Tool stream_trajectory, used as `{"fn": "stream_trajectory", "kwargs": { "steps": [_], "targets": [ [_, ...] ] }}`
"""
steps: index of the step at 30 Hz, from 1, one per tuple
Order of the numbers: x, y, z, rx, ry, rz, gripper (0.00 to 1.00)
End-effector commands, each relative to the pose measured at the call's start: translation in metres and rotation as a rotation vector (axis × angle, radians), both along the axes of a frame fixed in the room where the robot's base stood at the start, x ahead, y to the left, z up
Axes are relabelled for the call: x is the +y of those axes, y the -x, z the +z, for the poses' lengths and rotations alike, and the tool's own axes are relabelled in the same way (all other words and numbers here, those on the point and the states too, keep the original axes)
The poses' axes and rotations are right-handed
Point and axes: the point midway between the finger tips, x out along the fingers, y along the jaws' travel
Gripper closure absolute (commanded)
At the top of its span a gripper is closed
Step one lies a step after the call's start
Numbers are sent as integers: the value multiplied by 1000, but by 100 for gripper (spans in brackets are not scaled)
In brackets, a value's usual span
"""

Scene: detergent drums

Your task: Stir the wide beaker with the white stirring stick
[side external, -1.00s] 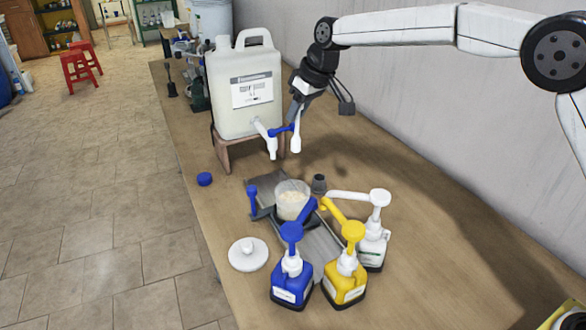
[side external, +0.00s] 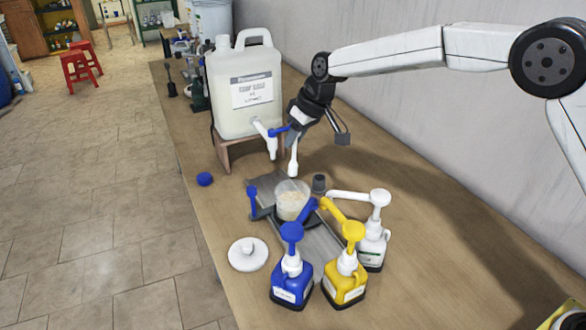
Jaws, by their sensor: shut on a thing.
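The wide beaker (side external: 291,206) is a clear, low vessel with pale contents, standing on a grey tray (side external: 322,243) in the middle of the table. My gripper (side external: 291,138) is shut on the white stirring stick (side external: 293,161). The stick hangs almost upright, its thicker lower end a little above the beaker's rim and apart from it. My fingertips hide the top of the stick.
A large white canister (side external: 243,95) with a tap stands on a wooden stand behind the beaker. Blue (side external: 291,278), yellow (side external: 346,280) and white (side external: 373,246) pump bottles stand close in front. A white lid (side external: 248,254), a blue cap (side external: 204,179) and a small dark grey piece (side external: 319,183) lie nearby.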

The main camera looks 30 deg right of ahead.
Motion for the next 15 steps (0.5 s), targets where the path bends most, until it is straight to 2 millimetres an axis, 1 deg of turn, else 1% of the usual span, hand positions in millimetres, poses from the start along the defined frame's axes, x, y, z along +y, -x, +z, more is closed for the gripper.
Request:
{"fn": "stream_trajectory", "kwargs": {
  "steps": [15],
  "targets": [
    [0,0,-35,1,0,-1,100]
  ]
}}
